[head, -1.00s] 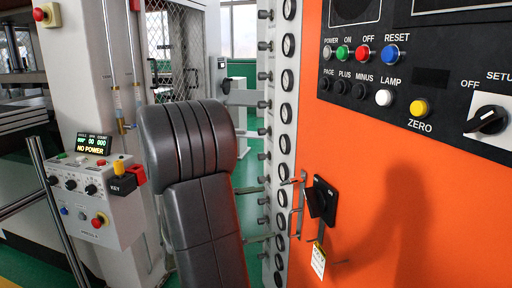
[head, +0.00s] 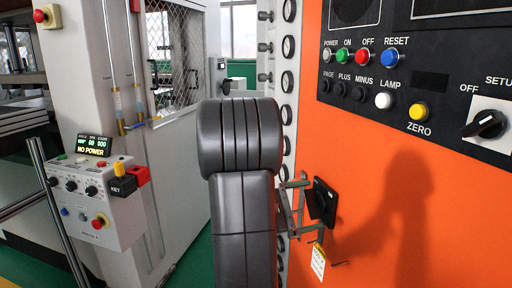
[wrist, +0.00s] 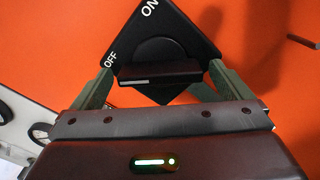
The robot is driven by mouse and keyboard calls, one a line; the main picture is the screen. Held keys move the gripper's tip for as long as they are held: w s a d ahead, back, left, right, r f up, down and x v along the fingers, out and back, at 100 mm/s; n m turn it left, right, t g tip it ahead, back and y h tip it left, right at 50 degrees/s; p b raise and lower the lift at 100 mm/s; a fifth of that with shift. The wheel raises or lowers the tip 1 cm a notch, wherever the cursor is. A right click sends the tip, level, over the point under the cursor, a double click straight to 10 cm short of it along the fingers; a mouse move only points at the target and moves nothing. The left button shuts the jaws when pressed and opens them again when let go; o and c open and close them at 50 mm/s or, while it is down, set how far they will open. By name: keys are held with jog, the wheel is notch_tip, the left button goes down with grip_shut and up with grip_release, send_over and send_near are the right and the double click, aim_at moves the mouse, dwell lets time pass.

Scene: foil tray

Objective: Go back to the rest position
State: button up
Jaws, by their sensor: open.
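My gripper (wrist: 160,82) is open in the wrist view, facing a black rotary switch (wrist: 167,38) on the orange panel. Its two fingers stand on either side of the switch's handle; I cannot tell whether they touch it. The plate reads ON at the top and OFF at the left, as this view is tilted. In the head view the switch (head: 323,201) shows at the right of my grey arm, with my gripper partly hidden behind the arm. A tag (head: 318,262) hangs below the switch.
The orange panel (head: 420,215) fills the right side, with a black button strip (head: 395,75) above. A row of round black rings (head: 288,46) runs down its left edge. A control box (head: 97,190) reading NO POWER stands at the left, beside a mesh door (head: 172,60).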

jog(key=shift+w+d+f+m+b, duration=0.1)
jog(key=shift+d+f+m+b, duration=0.15)
jog(key=shift+m+b, duration=0.2)
jog(key=shift+a+r+m+b, duration=0.15)
jog(key=shift+m+b, duration=0.35)
jog(key=shift+m, duration=0.45)
jog(key=m+b, duration=0.1)
jog(key=m, duration=0.4)
jog(key=shift+r, duration=0.15)
jog(key=m, duration=0.5)
jog(key=shift+r, duration=0.15)
jog(key=shift+m+p, duration=0.65)
jog(key=shift+m, duration=0.55)
